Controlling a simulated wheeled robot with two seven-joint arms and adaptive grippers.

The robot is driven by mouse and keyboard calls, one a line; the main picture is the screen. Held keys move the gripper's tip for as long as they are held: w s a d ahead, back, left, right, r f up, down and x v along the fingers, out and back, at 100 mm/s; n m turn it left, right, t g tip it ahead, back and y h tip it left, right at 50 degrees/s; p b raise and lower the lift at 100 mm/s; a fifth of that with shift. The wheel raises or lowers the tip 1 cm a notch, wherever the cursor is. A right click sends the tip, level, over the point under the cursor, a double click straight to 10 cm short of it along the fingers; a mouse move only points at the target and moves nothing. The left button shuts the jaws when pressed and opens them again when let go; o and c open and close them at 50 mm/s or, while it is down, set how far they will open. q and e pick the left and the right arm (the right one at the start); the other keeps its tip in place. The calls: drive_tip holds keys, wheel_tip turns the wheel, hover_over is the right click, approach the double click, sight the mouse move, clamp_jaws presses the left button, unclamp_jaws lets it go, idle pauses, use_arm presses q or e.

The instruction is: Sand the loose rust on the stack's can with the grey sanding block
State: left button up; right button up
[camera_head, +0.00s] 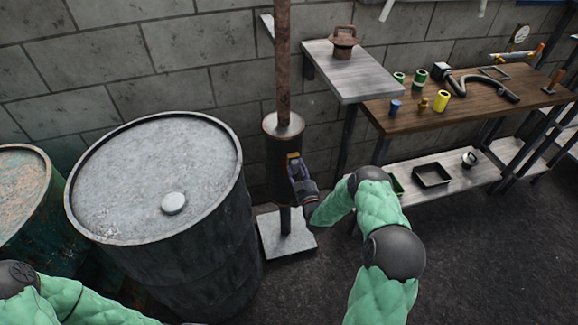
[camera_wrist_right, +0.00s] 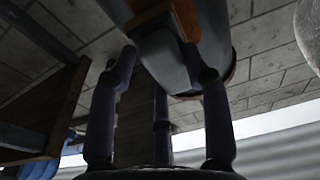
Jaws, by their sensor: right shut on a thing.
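The stack's can (camera_head: 276,168) is a dark upright cylinder with a rusty rim, below a rusty pipe (camera_head: 283,60). My right gripper (camera_head: 297,168) is at the can's right side, shut on the sanding block (camera_head: 293,157), of which a small orange-yellow part shows. In the right wrist view an orange-brown piece (camera_wrist_right: 184,18) shows between the dark fingers, against a large grey rounded body. Whether the block touches the can is hidden, and loose rust cannot be made out. My left arm shows at the lower left; its gripper is out of view.
A large grey drum (camera_head: 150,165) stands close left of the stack, with a rusty green drum (camera_head: 20,200) beyond. The stack stands on a square base plate (camera_head: 275,243). A grey shelf (camera_head: 350,72) and a wooden bench (camera_head: 470,110) with tools are at the right. Open floor lies front right.

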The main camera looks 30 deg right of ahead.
drive_tip(key=shift+f, duration=0.1)
wheel_tip(320, 180, down, 4)
drive_tip(key=b, duration=0.3)
drive_tip(key=shift+f, duration=0.2)
drive_tip(key=shift+f, duration=0.75)
drive_tip(key=shift+r, duration=0.1)
drive_tip(key=shift+r+p, duration=1.15)
drive_tip(key=shift+r, duration=1.1)
